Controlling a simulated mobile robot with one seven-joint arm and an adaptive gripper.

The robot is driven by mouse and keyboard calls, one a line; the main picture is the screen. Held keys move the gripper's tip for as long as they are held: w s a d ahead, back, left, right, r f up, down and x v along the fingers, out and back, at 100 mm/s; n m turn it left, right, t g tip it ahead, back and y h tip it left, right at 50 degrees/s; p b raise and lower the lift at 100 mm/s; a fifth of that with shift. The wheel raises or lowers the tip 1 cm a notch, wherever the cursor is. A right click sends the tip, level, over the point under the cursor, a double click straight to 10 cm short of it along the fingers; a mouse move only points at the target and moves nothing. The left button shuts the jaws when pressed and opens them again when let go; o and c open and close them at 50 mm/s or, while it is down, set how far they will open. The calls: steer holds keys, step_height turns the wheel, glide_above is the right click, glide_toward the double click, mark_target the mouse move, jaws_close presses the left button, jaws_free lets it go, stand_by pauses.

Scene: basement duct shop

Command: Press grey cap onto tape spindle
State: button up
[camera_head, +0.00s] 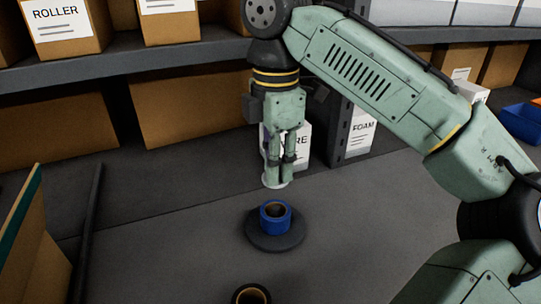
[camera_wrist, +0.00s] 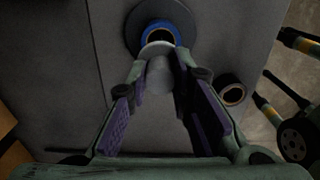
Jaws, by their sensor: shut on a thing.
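My gripper (camera_head: 276,172) points down and is shut on the grey cap (camera_head: 276,184), a pale disc at its fingertips. In the wrist view the cap (camera_wrist: 160,62) sits between the two fingertips, with a rounded stem or body towards me. A blue tape roll (camera_head: 275,217) lies on the dark round base of the tape spindle (camera_head: 264,241). The cap is above the roll and apart from it in the head view. In the wrist view the cap overlaps the near edge of the blue roll (camera_wrist: 152,28). The spindle's post is not clear inside the dark opening.
A dark tape roll (camera_head: 251,294) with a tan core lies at the front. A shelf (camera_head: 190,60) with cardboard boxes stands behind. A brown panel (camera_head: 38,240) and a dark bar (camera_head: 88,225) are at left. The grey bench right of the spindle is clear.

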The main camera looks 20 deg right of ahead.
mark_target(275, 208)
steer(key=shift+s+f+b, duration=0.15)
steer(key=shift+f+b, duration=0.35)
steer(key=shift+b, duration=0.05)
step_height(275, 208, down, 3)
steer(key=b, duration=0.4)
steer(key=shift+f+b, duration=0.5)
steer(key=shift+f, duration=0.6)
steer(key=shift+p, duration=1.3)
steer(key=shift+f+p, duration=0.15)
steer(key=shift+p, duration=0.95)
stand_by(1.2)
steer(key=o, duration=0.9)
steer(key=shift+o, duration=0.6)
